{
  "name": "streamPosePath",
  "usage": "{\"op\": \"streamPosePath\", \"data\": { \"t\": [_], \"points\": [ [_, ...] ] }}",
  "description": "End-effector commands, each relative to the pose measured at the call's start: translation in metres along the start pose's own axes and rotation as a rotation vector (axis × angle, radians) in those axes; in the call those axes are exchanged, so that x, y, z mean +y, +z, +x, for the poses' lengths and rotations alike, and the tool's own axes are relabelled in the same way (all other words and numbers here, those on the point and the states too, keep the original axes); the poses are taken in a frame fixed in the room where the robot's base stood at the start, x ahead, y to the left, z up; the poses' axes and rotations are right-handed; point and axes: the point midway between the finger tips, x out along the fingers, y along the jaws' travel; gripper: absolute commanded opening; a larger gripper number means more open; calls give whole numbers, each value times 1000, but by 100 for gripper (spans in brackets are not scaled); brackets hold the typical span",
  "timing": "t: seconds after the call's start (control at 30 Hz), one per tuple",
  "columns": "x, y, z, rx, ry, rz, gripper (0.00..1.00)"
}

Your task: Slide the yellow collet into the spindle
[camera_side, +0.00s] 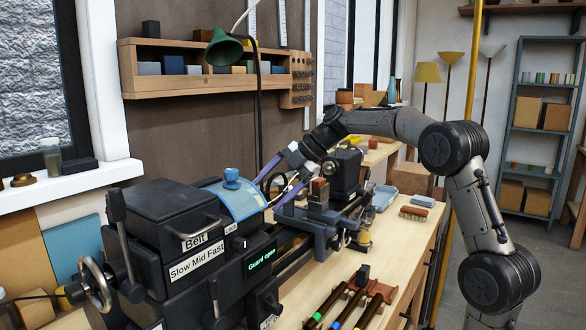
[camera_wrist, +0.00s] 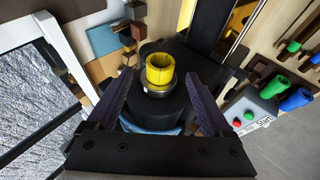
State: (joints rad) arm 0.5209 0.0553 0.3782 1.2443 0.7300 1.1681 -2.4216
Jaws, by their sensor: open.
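In the wrist view the yellow collet (camera_wrist: 160,70) is a short hollow ring, its open end showing. It stands at a silver ring on the end of a dark round body that looks like the spindle (camera_wrist: 156,108). I cannot tell how deep it sits. My gripper (camera_wrist: 159,76) is open, with one purple finger on each side of the collet and a gap to each. In the side view my gripper (camera_side: 272,182) reaches in beside the headstock of the lathe (camera_side: 170,215). The collet and spindle mouth cannot be made out there.
The blue guard (camera_side: 240,199) is next to my gripper; a label reads "Guard open". The tool post (camera_side: 318,196) stands close on the right. Handled tools (camera_side: 345,302) lie on the bench in front. A green lamp (camera_side: 224,48) hangs above. The bench's right part has free room.

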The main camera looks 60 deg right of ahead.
Motion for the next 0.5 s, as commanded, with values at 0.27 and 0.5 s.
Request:
{"op": "streamPosePath", "data": {
  "t": [0.27,0.5],
  "points": [
    [1,1,-63,-5,5,0,85],
    [0,0,-98,-2,3,0,85]
  ]
}}
